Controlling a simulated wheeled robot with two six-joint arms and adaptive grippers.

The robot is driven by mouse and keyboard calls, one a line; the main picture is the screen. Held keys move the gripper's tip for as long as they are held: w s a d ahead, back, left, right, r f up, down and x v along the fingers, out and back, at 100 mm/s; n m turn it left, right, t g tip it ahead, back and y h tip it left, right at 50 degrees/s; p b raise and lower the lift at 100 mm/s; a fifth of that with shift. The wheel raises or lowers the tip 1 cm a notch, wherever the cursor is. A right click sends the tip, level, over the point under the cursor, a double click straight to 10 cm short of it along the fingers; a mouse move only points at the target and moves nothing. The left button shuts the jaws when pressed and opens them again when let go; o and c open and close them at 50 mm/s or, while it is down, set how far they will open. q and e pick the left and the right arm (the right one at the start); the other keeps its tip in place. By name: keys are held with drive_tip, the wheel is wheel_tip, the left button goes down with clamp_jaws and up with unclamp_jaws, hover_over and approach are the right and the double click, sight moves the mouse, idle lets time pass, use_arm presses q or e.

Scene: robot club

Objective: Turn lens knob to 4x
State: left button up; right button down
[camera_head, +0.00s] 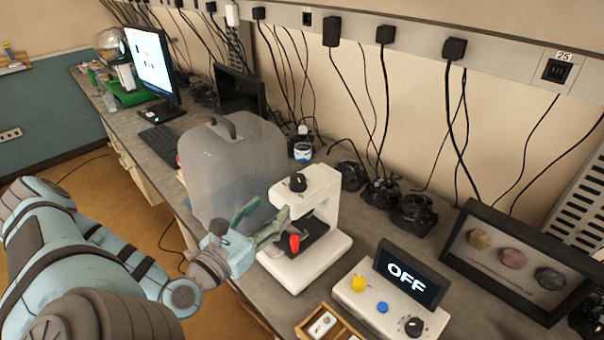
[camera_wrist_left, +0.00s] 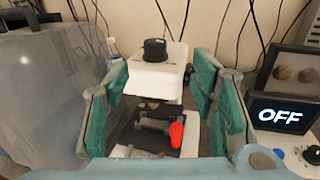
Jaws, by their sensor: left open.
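The white microscope (camera_head: 322,190) stands on the bench in front of my left arm. Its black lens knob (camera_head: 297,182) sits on top of the head; the knob also shows in the left wrist view (camera_wrist_left: 154,50). A red part (camera_head: 294,243) stands by the dark stage, and it also shows in the left wrist view (camera_wrist_left: 177,134). My left gripper (camera_head: 262,220) is open and empty at the left front of the microscope, lower than the knob. In the left wrist view its green-padded fingers (camera_wrist_left: 155,105) stand apart with the microscope between and beyond them. The knob's setting is not legible.
A control box (camera_head: 357,304) with a screen reading OFF, a yellow part, a blue button and a black dial stands right of the microscope. A grey translucent cover (camera_head: 225,175) stands close at left. A wooden tray (camera_head: 308,326) lies in front, and a framed stone display (camera_head: 468,252) stands right.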

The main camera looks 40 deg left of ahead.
sight(293, 184)
use_arm(q)
drive_tip(key=w+a+b, duration=0.1)
drive_tip(key=w+b, duration=0.2)
drive_tip(key=w+a+b, duration=0.1)
drive_tip(key=w+b, duration=0.2)
drive_tip(key=w, duration=0.1)
drive_tip(key=w+a+f+b, duration=0.1)
drive_tip(key=w+b, duration=0.2)
drive_tip(key=w, duration=0.1)
drive_tip(key=shift+w+b, duration=0.25)
drive_tip(key=shift+b, duration=0.1)
drive_tip(key=shift+w+a+r+b, duration=0.2)
drive_tip(key=shift+w+r+b, duration=0.05)
drive_tip(key=shift+w+b, duration=0.4)
drive_tip(key=shift+w+d+r, duration=0.1)
drive_tip(key=shift+w+d, duration=0.1)
drive_tip(key=c, duration=1.2)
